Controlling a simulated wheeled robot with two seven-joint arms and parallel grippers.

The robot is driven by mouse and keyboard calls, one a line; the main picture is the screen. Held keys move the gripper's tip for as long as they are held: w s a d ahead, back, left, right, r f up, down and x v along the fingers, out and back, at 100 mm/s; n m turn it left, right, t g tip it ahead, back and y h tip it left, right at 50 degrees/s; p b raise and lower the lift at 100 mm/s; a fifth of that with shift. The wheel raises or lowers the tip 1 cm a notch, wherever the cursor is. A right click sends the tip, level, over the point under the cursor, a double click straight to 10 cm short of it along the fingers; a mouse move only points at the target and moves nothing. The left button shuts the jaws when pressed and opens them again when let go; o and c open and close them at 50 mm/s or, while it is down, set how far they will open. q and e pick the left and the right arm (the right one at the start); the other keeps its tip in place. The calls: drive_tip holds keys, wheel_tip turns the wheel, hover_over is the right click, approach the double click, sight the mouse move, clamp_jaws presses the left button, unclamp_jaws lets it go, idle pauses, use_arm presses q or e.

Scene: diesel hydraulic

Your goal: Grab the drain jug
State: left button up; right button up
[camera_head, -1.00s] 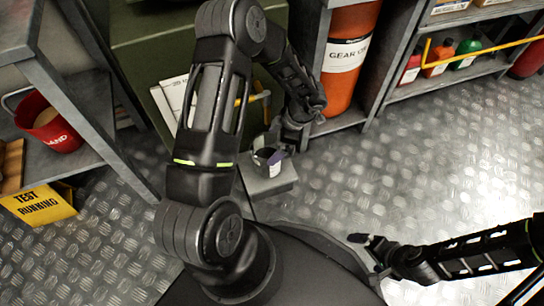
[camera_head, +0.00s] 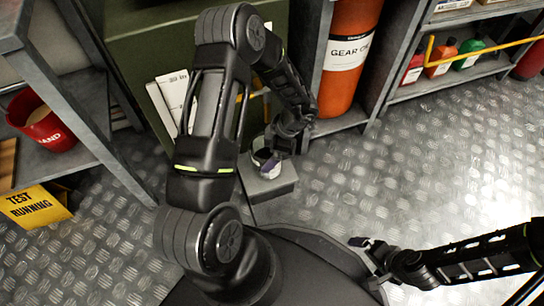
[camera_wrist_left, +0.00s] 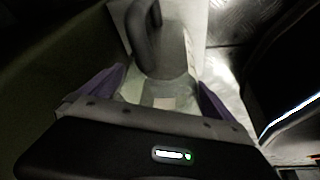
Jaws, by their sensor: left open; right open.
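The drain jug (camera_head: 258,156) is a small pale container standing on a grey step at the foot of the green cabinet, partly hidden by my left gripper (camera_head: 270,165). In the left wrist view the jug (camera_wrist_left: 174,62) shows a dark curved handle and a pale body. There my left gripper (camera_wrist_left: 160,97) is open, with its purple fingers on either side of the jug; I cannot tell whether they touch it. My right gripper (camera_head: 364,262) is open and empty above the floor at the lower right.
The grey step (camera_head: 270,188) juts onto the metal floor. A green cabinet (camera_head: 150,50) stands behind, and an orange gear oil drum (camera_head: 346,75) to its right. A shelf with a red bucket (camera_head: 42,122) and a yellow sign (camera_head: 36,207) are at left. The right floor is clear.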

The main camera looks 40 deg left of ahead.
use_arm(q)
drive_tip(key=c, duration=1.8)
